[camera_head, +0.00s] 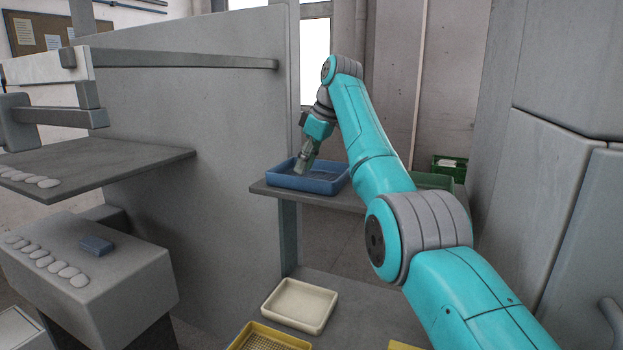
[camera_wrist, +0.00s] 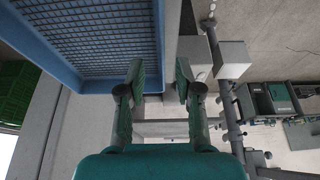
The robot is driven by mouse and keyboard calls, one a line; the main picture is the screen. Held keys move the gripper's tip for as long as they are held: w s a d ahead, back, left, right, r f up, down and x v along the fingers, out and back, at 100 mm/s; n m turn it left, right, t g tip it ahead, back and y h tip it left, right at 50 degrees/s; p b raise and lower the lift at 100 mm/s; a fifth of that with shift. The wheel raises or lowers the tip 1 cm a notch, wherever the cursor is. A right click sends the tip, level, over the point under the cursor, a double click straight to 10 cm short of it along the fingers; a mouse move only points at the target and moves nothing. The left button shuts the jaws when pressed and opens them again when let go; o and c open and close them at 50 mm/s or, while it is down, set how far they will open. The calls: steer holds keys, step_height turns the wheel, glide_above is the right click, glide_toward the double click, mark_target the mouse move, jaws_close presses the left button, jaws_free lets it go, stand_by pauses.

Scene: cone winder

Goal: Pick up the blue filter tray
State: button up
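The blue filter tray (camera_head: 326,187) sits upright on a grey shelf in the head view. In the wrist view its blue rim (camera_wrist: 48,60) and mesh floor fill the upper left. My gripper (camera_head: 302,168) points down at the tray's left side in the head view. In the wrist view my gripper (camera_wrist: 160,82) is open, with a clear gap between its two fingers. The tray's edge appears between the fingers, the left finger overlapping the tray in the picture. I cannot tell whether either finger touches it.
The grey shelf (camera_head: 282,192) adjoins a tall grey panel (camera_head: 215,120) on the left. A green tray (camera_head: 432,181) is on the shelf's right, partly behind my arm. A cream tray (camera_head: 299,306) and a yellow mesh tray (camera_head: 262,334) lie lower down. A green crate (camera_head: 449,172) stands behind.

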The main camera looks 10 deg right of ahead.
mark_target(297, 179)
steer(key=x, duration=0.5)
steer(key=shift+s+a, duration=0.1)
steer(key=shift+a, duration=0.1)
jaws_close()
